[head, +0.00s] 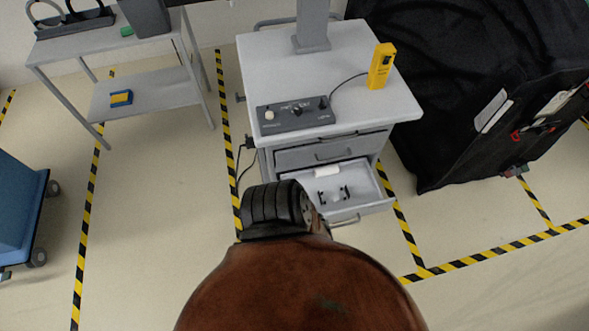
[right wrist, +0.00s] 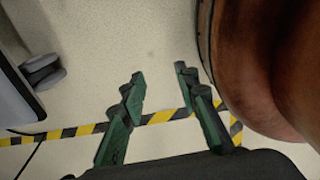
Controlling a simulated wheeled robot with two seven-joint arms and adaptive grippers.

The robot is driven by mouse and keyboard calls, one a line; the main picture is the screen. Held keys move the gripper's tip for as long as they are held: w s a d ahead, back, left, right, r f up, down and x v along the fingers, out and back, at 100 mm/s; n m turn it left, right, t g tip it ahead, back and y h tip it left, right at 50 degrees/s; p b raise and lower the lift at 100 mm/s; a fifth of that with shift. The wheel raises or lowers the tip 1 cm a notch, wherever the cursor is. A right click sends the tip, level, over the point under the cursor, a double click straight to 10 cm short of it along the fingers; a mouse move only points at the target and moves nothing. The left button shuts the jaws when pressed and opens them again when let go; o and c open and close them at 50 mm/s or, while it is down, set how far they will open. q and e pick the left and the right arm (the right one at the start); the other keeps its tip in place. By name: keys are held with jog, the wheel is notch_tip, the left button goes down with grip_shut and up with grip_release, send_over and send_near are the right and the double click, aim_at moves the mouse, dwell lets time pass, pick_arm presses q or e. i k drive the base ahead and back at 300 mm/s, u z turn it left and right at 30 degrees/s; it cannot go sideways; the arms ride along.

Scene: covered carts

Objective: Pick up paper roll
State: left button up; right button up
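I cannot make out a paper roll for certain. A small white object (head: 327,169) lies at the back of the open drawer (head: 367,188) of the grey cabinet, and its shape is too small to tell. My right gripper (right wrist: 160,75) shows in the right wrist view with its two green fingers apart and nothing between them. It is over the floor, above a yellow-black floor stripe. Neither gripper shows in the head view.
The cabinet top (head: 345,55) holds a control box (head: 296,114) and a yellow device (head: 381,66). A black-covered cart (head: 440,130) stands right, a grey shelf cart (head: 150,92) upper left, a blue cart (head: 20,205) at the left edge. The floor between is clear.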

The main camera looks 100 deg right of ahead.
aim_at(326, 171)
jog(key=u, duration=0.2)
jog(key=k, duration=1.7)
jog(key=u, duration=0.35)
